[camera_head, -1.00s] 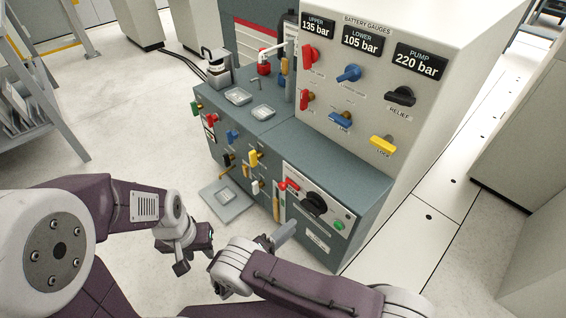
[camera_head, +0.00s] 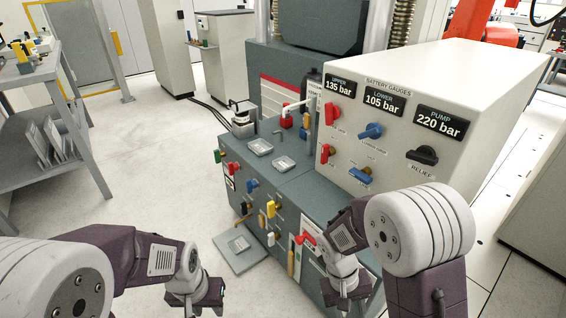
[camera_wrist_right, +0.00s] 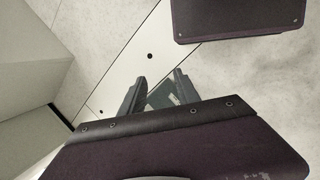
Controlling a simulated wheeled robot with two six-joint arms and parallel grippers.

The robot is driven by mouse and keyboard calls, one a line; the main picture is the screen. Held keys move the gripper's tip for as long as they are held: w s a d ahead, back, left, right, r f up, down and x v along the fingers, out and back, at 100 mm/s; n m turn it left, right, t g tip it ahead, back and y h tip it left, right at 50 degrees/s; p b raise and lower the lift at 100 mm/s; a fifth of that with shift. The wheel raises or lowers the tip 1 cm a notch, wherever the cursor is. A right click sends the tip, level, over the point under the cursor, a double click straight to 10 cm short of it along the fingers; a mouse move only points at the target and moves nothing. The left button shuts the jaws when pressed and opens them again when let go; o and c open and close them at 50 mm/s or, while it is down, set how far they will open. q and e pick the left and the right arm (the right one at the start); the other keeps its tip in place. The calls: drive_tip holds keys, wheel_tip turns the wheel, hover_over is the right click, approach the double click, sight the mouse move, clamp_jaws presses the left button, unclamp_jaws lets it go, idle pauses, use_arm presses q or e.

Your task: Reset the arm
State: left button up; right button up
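My left arm comes in from the lower left, and its gripper (camera_head: 197,300) hangs low over the floor, left of the machine. Its fingertips are too small and dark to tell whether they are open. My right arm bends down in front of the grey-green machine cabinet (camera_head: 318,188), covering part of its front panel. In the right wrist view my right gripper (camera_wrist_right: 160,90) has its two fingers apart. A small grey-green patch shows between them, and I cannot tell what it belongs to. I see nothing gripped.
The pale gauge box (camera_head: 450,90) stands on the cabinet with several valve handles. A grey plate (camera_head: 238,250) lies on the floor by the cabinet. A shelf unit (camera_head: 60,135) stands at the far left. The floor (camera_head: 150,170) between is clear.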

wheel_tip(320, 180, up, 38)
drive_tip(key=d+m+t+y+p, duration=0.1)
drive_tip(key=t+y+p, duration=0.2)
drive_tip(key=p, duration=3)
drive_tip(key=shift+d+t, duration=0.15)
drive_tip(key=shift+t, duration=0.15)
drive_tip(key=shift+p, duration=0.3)
